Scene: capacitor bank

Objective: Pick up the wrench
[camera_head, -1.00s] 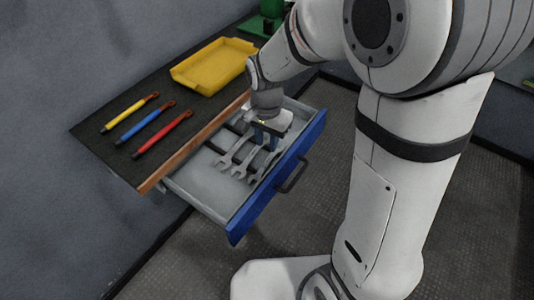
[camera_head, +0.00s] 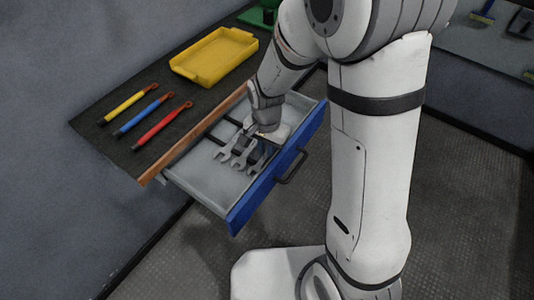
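Several grey metal wrenches (camera_head: 223,154) lie side by side in the open drawer (camera_head: 208,190), with their open jaws toward the near left. My gripper (camera_head: 264,151) is down inside the drawer, over the far right part of the wrenches. It hides their far ends. Its fingers are small and partly covered by its own body, so I cannot tell whether they are open or shut, or whether they touch a wrench.
The drawer has a blue front (camera_head: 265,190) with a dark handle (camera_head: 292,168). On the dark worktop (camera_head: 105,120) above lie a yellow tool (camera_head: 127,107), a blue tool (camera_head: 142,116), a red tool (camera_head: 163,124) and an empty yellow tray (camera_head: 214,56).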

